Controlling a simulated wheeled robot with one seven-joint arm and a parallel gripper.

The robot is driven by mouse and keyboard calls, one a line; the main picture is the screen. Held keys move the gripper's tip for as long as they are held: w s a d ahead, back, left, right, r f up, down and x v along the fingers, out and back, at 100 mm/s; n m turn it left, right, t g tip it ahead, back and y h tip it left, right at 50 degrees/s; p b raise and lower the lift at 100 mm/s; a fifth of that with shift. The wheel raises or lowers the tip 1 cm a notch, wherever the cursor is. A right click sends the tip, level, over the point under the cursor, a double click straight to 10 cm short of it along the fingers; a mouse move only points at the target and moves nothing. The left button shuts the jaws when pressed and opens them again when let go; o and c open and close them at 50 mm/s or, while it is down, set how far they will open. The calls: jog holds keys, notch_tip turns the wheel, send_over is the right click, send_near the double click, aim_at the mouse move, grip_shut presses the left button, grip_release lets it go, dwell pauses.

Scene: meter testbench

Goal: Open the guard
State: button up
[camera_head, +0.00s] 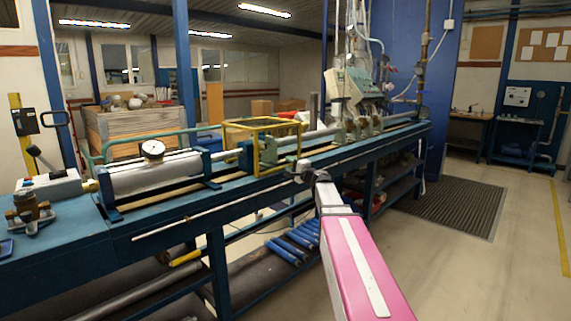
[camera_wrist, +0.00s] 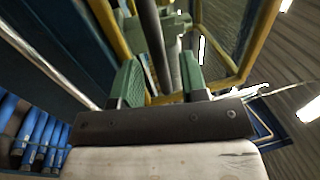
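The guard (camera_head: 256,150) is a yellow open frame standing over the shaft line near the middle of the blue bench. It looks lowered around the green parts there. My gripper (camera_head: 302,167) is at the bench's front edge, close to the guard's lower right corner. In the wrist view the guard's yellow bars (camera_wrist: 262,35) fill the top and right, just ahead of the gripper (camera_wrist: 160,80). Its two green-padded fingers stand apart. A grey rod and a yellow bar show between or just beyond them. I cannot tell whether the fingers touch the frame.
The long blue bench (camera_head: 170,212) carries a grey cylinder with a dial gauge (camera_head: 152,149) left of the guard. A thin pale rail (camera_head: 200,215) runs along its front. Blue tubes (camera_head: 290,245) lie on the lower shelf.

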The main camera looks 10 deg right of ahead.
jog(key=shift+x, duration=1.25)
jog(key=shift+c, duration=0.3)
